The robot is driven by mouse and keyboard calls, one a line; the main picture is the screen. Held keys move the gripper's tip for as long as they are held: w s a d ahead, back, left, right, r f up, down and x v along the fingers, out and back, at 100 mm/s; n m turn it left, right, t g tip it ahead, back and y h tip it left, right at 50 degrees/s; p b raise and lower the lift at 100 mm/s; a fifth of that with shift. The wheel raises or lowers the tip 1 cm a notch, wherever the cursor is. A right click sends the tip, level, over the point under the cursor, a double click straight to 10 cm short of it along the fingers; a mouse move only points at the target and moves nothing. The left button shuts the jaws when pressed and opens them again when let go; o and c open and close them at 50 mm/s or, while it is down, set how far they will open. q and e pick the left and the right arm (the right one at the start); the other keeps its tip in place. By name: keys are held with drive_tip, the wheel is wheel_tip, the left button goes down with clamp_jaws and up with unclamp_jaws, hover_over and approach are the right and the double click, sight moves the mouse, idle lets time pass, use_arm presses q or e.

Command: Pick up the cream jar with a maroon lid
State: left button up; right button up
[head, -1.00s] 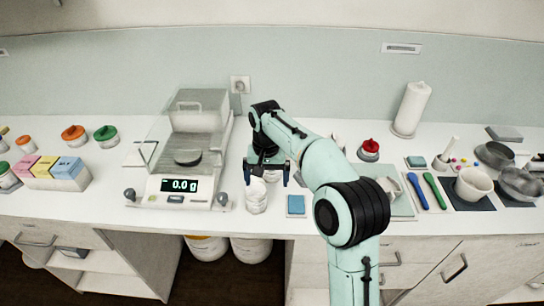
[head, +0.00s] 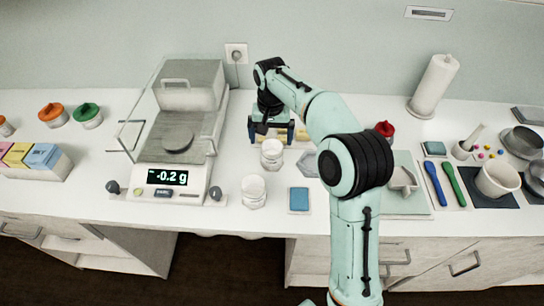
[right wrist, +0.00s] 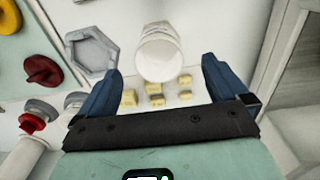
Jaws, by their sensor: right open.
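A dark red, maroon-looking round lid with a knob (right wrist: 42,70) shows at the left of the right wrist view; my right arm seems to cover it in the head view, and its jar body is not clear. A jar with a brighter red lid (head: 385,131) stands right of my arm's elbow and also shows in the right wrist view (right wrist: 32,122). My right gripper (head: 272,132) is open and empty, pointing down near the back of the counter. A white cup (head: 271,154) stands just in front of it, and shows between the fingers' directions in the wrist view (right wrist: 160,55).
A second white cup (head: 253,191) stands nearer. A balance (head: 175,178) with a glass shield is at left. Small yellow blocks (right wrist: 155,97) and a grey hexagonal dish (right wrist: 91,50) lie near the gripper. A paper towel roll (head: 434,86) stands at back right.

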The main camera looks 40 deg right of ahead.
drive_tip(key=f, duration=0.9)
drive_tip(key=shift+w+d+f+b, duration=0.1)
drive_tip(key=shift+d+f+b, duration=0.05)
drive_tip(key=shift+d+b, duration=0.2)
drive_tip(key=shift+a, duration=0.1)
drive_tip(key=c, duration=1)
